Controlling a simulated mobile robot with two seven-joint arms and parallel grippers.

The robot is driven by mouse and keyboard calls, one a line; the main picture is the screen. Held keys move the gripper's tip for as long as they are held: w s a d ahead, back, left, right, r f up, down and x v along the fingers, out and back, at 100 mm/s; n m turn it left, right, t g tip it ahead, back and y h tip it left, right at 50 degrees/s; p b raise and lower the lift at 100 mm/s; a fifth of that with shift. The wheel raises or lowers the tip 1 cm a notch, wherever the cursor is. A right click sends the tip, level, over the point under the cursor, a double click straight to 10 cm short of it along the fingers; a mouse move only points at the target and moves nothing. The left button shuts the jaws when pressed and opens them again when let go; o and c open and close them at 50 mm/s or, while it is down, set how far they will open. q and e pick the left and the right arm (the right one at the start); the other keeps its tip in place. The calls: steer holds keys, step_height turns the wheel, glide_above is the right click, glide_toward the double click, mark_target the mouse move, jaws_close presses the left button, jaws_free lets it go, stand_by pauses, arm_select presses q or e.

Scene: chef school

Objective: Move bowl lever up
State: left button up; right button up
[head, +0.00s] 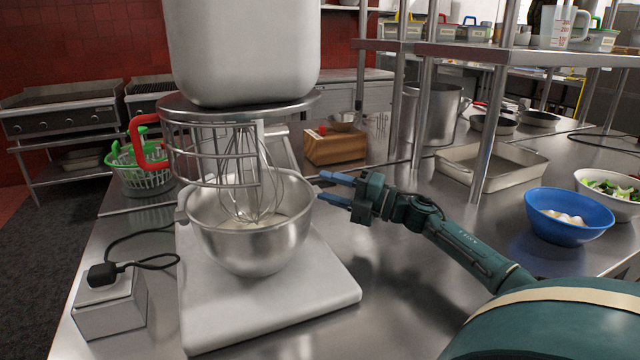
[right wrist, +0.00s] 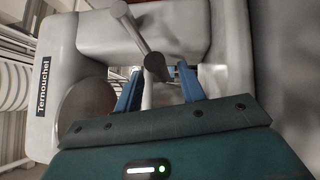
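The stand mixer (head: 245,50) stands on the steel counter, with its steel bowl (head: 250,248) under a whisk (head: 245,190) and a wire guard. In the right wrist view, a grey metal lever (right wrist: 136,32) with a dark rounded end (right wrist: 155,66) sticks out from the mixer's side (right wrist: 70,65). I cannot make out this lever in the head view. My right gripper (head: 322,184) has its blue fingers apart, just right of the bowl. In the wrist view the lever's end shows between the fingertips (right wrist: 158,78); contact cannot be told. My left gripper is out of view.
A blue bowl (head: 570,218) of eggs and a white bowl (head: 612,186) of vegetables stand at the right. A steel tray (head: 490,160) and shelf posts stand behind my right arm. A wooden box (head: 335,148) is behind the gripper. The counter before the arm is clear.

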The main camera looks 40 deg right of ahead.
steer(key=shift+x, duration=1.35)
steer(key=shift+c, duration=0.4)
jaws_close()
